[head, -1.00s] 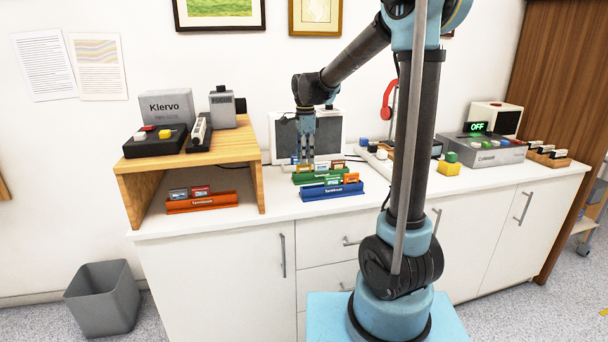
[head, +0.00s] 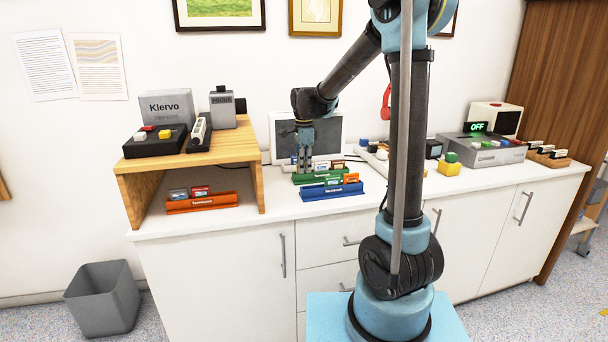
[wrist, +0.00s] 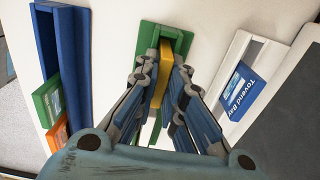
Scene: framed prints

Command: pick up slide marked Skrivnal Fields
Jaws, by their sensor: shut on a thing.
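My gripper (head: 304,168) is low over the left end of the green rack (head: 318,178) on the counter. In the wrist view its two fingers (wrist: 162,85) are shut on a yellow slide (wrist: 165,68), seen edge-on. The slide stands over the green rack (wrist: 180,37), and I cannot tell whether it is still seated there. Its label is turned away, so the name Skrivnal Fields cannot be read. The fingers hide the slide in the head view.
A blue rack (head: 325,192) with a green and an orange slide stands in front. A white rack (wrist: 243,55) behind holds a blue slide marked Towend Bay (wrist: 243,90). An orange rack (head: 202,203) sits under the wooden shelf (head: 250,150). A grey screen (head: 328,135) stands behind.

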